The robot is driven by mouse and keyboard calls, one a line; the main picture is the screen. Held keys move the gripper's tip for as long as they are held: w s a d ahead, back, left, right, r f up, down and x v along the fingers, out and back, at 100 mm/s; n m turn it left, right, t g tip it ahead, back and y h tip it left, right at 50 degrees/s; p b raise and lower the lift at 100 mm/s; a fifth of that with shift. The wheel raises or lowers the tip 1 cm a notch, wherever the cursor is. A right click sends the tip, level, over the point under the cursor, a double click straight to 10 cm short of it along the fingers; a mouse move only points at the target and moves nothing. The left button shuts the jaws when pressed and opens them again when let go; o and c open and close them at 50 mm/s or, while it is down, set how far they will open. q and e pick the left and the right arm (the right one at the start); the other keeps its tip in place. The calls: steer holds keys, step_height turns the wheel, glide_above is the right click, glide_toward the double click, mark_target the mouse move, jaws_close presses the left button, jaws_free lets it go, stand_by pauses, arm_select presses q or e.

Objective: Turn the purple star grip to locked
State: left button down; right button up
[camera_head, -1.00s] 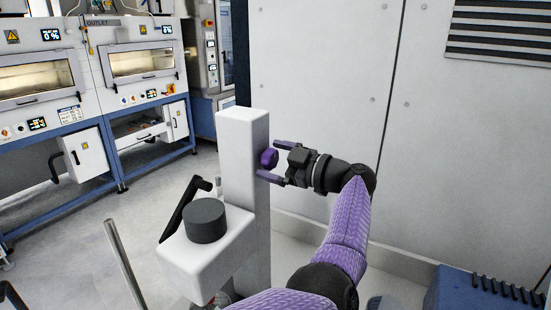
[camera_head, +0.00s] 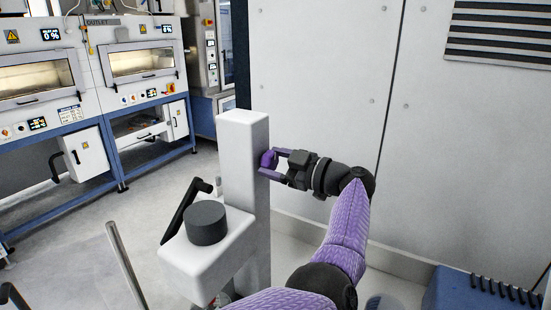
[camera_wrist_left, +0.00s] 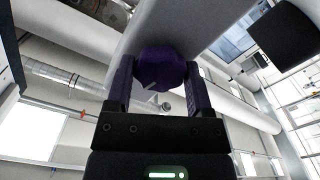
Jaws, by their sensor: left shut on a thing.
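The purple star grip (camera_head: 267,160) is a small dark knob on the side of a white upright post (camera_head: 238,150). My left gripper (camera_head: 273,162) reaches it from the right, with one finger above the grip and one below. In the left wrist view the star grip (camera_wrist_left: 160,66) sits between the two fingers, which close on its sides. A pale mark shows on its near face. The end of the grip towards the post is partly hidden by the fingers in the head view. My right gripper is in neither view.
A black cylinder (camera_head: 206,223) stands on the white foot of the post, with a black lever (camera_head: 186,210) beside it. White wall panels (camera_head: 320,70) stand behind the arm. Oven cabinets (camera_head: 140,62) line the back left. A blue box (camera_head: 480,294) is at the lower right.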

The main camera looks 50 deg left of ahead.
arm_select(q)
steer(key=shift+r+m+p, duration=0.2)
steer(key=shift+m+p, duration=1.5)
steer(key=shift+p, duration=0.3)
steer(key=m+p, duration=0.2)
steer(key=m, duration=0.1)
steer(key=shift+m+p, duration=0.3)
steer(key=shift+m, duration=0.6)
steer(key=shift+f+m+p, duration=0.15)
steer(key=shift+m+p, duration=0.15)
steer(key=shift+m, duration=0.3)
